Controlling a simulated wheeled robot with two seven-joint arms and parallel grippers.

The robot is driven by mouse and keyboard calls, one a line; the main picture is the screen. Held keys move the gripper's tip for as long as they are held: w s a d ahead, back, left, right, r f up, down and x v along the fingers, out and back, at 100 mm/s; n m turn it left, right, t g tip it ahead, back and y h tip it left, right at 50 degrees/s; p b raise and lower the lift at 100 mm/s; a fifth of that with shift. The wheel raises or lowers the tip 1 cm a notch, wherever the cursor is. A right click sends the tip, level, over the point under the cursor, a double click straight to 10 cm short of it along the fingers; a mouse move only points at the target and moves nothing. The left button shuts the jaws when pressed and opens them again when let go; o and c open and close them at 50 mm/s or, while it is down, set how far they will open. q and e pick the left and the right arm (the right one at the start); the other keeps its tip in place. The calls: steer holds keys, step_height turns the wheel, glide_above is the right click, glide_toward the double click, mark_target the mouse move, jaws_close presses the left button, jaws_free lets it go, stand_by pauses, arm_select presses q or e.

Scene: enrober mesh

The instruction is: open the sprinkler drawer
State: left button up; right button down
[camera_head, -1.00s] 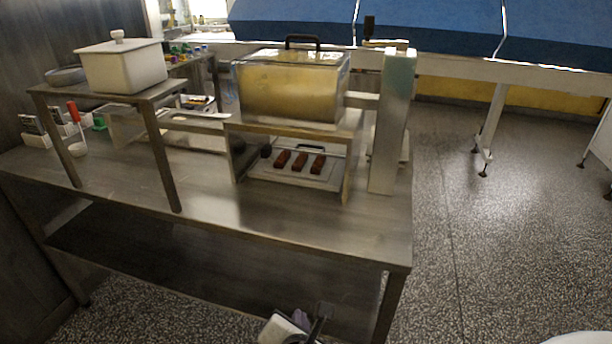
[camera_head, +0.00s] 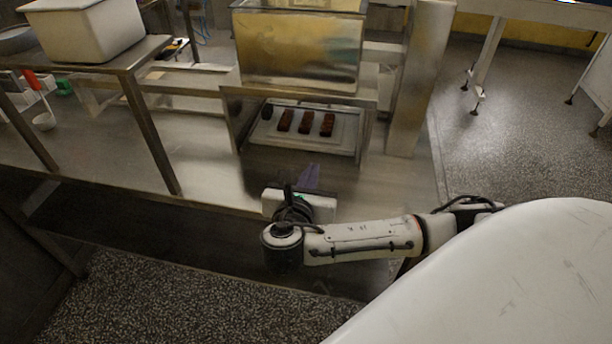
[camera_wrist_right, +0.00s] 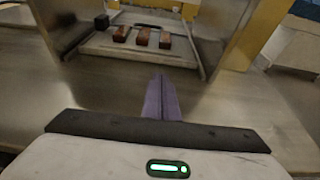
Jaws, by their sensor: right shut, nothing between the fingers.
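A clear-sided box with yellow contents (camera_head: 298,50) stands on a metal frame. In the bay under it lies a flat pale tray (camera_head: 300,146) with dark brown bars (camera_head: 306,122) in a row; they also show in the right wrist view (camera_wrist_right: 143,37). A dark handle-like bar is behind the bars in the right wrist view. I cannot tell which part is the sprinkler drawer. My right gripper (camera_head: 310,172) is shut and empty, its purple fingers over the bench in front of the bay, apart from the tray. The fingers also show in the right wrist view (camera_wrist_right: 161,80). My left gripper is not in view.
A white lidded container (camera_head: 85,28) stands on a raised metal shelf at the left. A metal post (camera_head: 420,80) stands right of the bay. A white ladle-like utensil with a red handle (camera_head: 34,82) is at far left. The bench front between is clear.

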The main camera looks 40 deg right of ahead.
mark_target(319, 149)
steer(key=x, duration=0.4)
steer(key=r+x, duration=0.1)
steer(key=x, duration=0.1)
steer(key=shift+w+d+f, duration=0.1)
steer(key=shift+w, duration=0.05)
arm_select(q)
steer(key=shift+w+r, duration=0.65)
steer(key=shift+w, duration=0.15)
arm_select(e)
steer(key=shift+w+d, duration=0.45)
